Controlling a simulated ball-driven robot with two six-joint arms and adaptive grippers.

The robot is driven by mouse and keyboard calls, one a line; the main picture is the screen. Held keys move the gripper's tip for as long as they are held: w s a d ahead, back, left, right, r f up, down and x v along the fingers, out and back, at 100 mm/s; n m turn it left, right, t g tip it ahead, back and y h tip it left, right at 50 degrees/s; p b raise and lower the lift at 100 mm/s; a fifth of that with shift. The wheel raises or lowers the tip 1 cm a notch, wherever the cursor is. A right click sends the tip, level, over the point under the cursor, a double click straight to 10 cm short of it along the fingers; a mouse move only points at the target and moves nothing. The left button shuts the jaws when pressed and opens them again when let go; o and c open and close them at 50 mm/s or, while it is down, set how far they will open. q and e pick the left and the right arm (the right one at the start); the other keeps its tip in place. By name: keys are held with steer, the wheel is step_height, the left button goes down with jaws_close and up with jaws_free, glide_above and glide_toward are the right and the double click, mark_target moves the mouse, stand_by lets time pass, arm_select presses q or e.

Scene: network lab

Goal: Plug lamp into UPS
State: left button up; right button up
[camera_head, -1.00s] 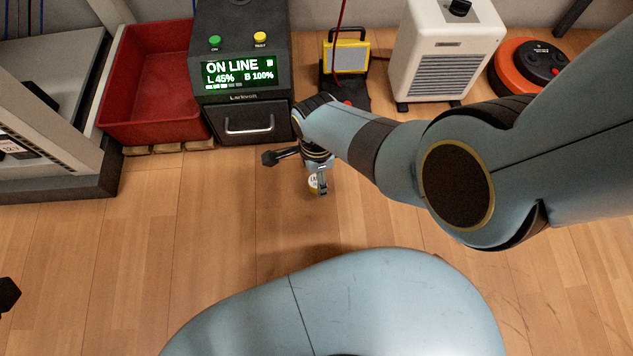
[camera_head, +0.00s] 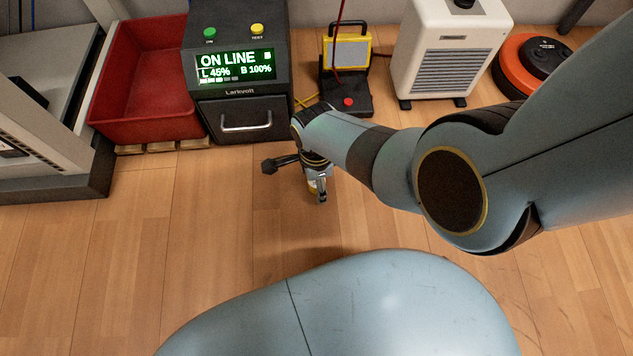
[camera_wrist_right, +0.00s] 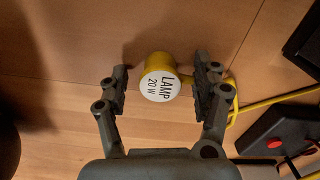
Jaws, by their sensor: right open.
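The lamp's yellow plug (camera_wrist_right: 160,77), with a round white label reading LAMP 20 W, is between the open fingers of my right gripper (camera_wrist_right: 160,90) in the right wrist view. Clear gaps show on both sides of it. A yellow cord (camera_wrist_right: 275,98) runs from it to the right. In the head view my right gripper (camera_head: 318,188) is low over the floor and mostly covers the plug. The dark UPS (camera_head: 238,70) stands behind it, its screen reading ON LINE, L 45%, B 100%. Its sockets are not in view. The yellow work lamp (camera_head: 347,52) stands right of the UPS. My left gripper is not visible.
A red bin (camera_head: 150,85) stands left of the UPS. A black box with a red button (camera_head: 348,101) sits before the lamp. A white heater (camera_head: 450,50) and an orange cord reel (camera_head: 530,65) stand at the right. The wooden floor (camera_head: 150,240) in front is clear.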

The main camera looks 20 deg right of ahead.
steer(key=shift+c, duration=0.2)
steer(key=c, duration=1.2)
steer(key=shift+r, duration=0.1)
